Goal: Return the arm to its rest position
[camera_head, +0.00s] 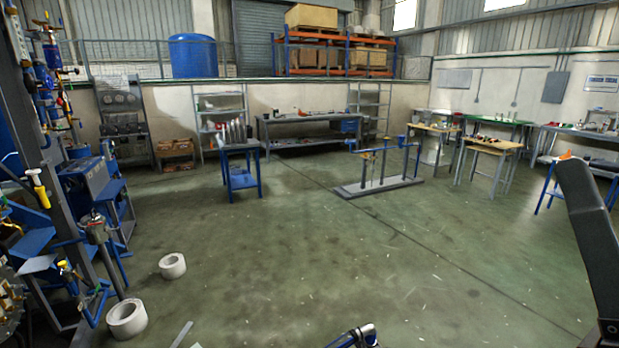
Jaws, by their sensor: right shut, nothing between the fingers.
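My right arm (590,235) rises as a long dark grey piece at the right edge, with a darker joint at its lower end. It stands clear above the floor, in front of a blue stool. My right gripper is shut and holds nothing; its fingertips are hard to make out. My left gripper is not in view. A blue and silver part (358,337) pokes in at the bottom edge, cut off by the frame; I cannot tell what it belongs to.
A tall rig (62,180) with blue boxes and valves fills the left. White rolls (172,265) lie on the floor near it. A blue table (242,165), a low metal stand (380,186) and workbenches stand farther back. The middle floor (340,255) is clear.

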